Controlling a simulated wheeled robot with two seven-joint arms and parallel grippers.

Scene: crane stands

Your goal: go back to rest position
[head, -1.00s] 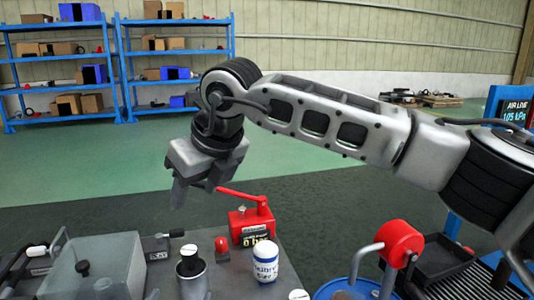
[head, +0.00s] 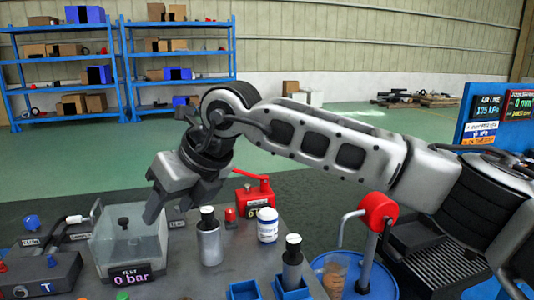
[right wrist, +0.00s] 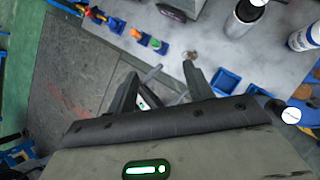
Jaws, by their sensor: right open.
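My right gripper (head: 165,210) is open and empty in the head view. Its fingers point down and to the left above the bench, by the right side of the clear test box (head: 112,250) with the "0 bar" display. In the right wrist view the fingers of my right gripper (right wrist: 162,85) stand apart with nothing held between them. My right arm reaches in from the right across the head view. My left gripper does not show.
The bench (head: 225,265) carries grey bottles (head: 209,240), a white labelled can (head: 267,225), a red lever device (head: 255,193) and blue trays (head: 245,290). A red-headed crane stand (head: 378,212) and a blue drum stand at right. Shelves are far behind.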

